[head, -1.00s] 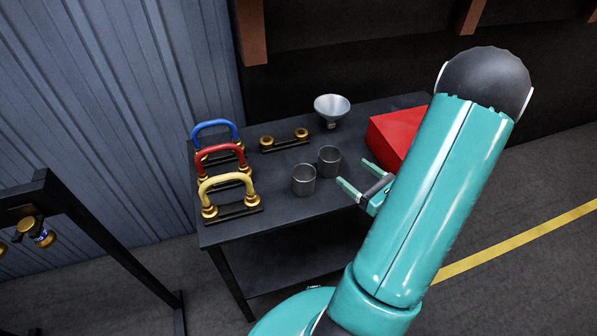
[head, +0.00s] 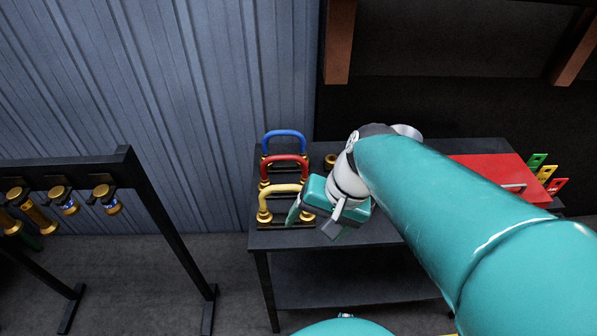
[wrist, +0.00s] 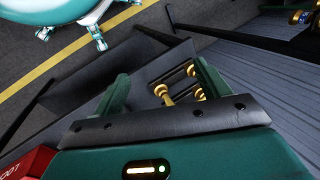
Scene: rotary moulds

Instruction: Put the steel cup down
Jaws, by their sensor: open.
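The steel cups do not show in either current view; in the head view my arm covers the part of the table (head: 285,241) where they stood. My gripper (head: 315,222) is over the table's front left part, beside the yellow handle (head: 280,189). In the wrist view its two green fingers (wrist: 163,88) are spread apart with no cup between them. Brass handle posts (wrist: 161,92) show beyond the gap. I cannot tell whether a finger touches the yellow handle.
Red (head: 285,160) and blue (head: 284,135) handles stand behind the yellow one. A funnel (head: 408,131) shows partly behind my arm. A red box (head: 495,172) and coloured tags (head: 545,174) are at the right. A black rack (head: 150,190) stands left of the table.

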